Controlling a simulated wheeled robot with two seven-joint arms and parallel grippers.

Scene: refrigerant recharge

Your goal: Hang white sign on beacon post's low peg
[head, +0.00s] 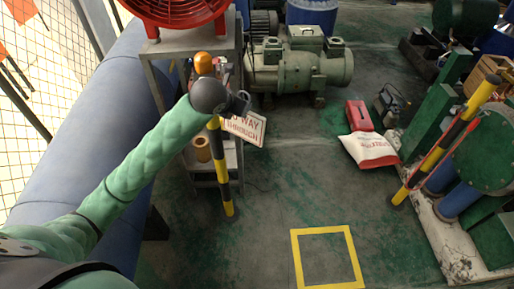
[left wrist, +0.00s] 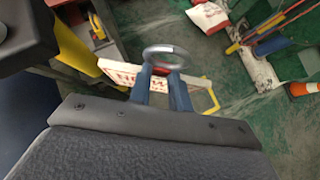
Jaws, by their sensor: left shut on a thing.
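The white sign (head: 247,128) with red lettering hangs tilted just below my left gripper (head: 241,103), beside the beacon post. In the left wrist view, my left gripper (left wrist: 166,82) is shut at a grey metal ring (left wrist: 167,57), and the sign (left wrist: 120,74) shows behind the fingers. The beacon post (head: 222,165) is striped yellow and black and stands upright, with an orange lamp (head: 203,62) on top. My left wrist covers part of the post's upper length. I cannot make out the low peg. My right gripper is in neither view.
A metal rack (head: 240,155) stands right behind the post, with a red fan (head: 175,10) above. A large blue pipe (head: 115,110) runs along the left. A white sack (head: 369,150) and a yellow floor square (head: 296,262) lie right of the post. Floor between is clear.

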